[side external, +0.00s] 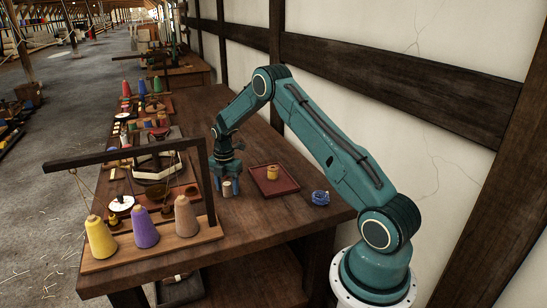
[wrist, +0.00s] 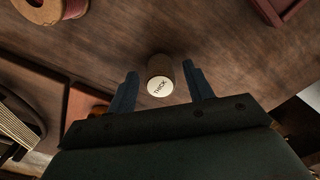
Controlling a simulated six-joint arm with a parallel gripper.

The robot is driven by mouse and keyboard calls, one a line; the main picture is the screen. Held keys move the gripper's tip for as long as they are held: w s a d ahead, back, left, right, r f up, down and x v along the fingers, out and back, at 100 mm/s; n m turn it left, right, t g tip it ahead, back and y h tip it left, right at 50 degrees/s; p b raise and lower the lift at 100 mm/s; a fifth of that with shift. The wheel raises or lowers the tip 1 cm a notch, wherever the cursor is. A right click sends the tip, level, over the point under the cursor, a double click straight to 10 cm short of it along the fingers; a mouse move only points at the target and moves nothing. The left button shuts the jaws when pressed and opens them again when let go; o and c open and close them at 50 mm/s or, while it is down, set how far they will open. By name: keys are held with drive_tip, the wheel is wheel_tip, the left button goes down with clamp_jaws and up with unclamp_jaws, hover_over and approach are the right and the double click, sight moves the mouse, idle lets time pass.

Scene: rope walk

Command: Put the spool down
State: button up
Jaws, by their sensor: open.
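A small spool (wrist: 160,76) with a pale round end marked "THICK" stands between my fingers in the wrist view. My gripper (wrist: 162,88) is open, with one dark finger on each side of it and a visible gap at both sides. In the side view my gripper (side external: 226,182) is low over the wooden table, and a small pale cylinder (side external: 227,189) is at its fingertips. That cylinder appears to rest on the tabletop, partly hidden by the fingers.
A red tray (side external: 290,188) holding a small yellow spool (side external: 272,172) lies to the right, with a blue glass item (side external: 320,198) beyond it. A wooden frame (side external: 205,180) with yellow, purple and brown cones stands at left. Table in front of the tray is clear.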

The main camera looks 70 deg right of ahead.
sight(226, 185)
wheel_tip(226, 185, up, 12)
idle(0.7)
drive_tip(key=shift+r, duration=0.1)
idle(0.3)
drive_tip(key=s+a+r+m+t, duration=0.1)
drive_tip(key=s+a+r+m, duration=0.35)
drive_tip(key=a+r, duration=0.4)
drive_tip(key=s+a+r+m+t, duration=0.2)
drive_tip(key=s+a+r+m, duration=0.2)
drive_tip(key=s+a+r, duration=0.35)
drive_tip(key=s+a+r+m+t, duration=0.1)
drive_tip(key=s+a+m, duration=0.3)
drive_tip(key=s, duration=0.6)
drive_tip(key=s+a+m+t, duration=0.1)
drive_tip(key=s+a+m, duration=0.4)
drive_tip(key=s, duration=0.5)
drive_tip(key=shift+a+r+t, duration=0.3)
drive_tip(key=shift+a+r, duration=0.1)
drive_tip(key=shift+a, duration=0.35)
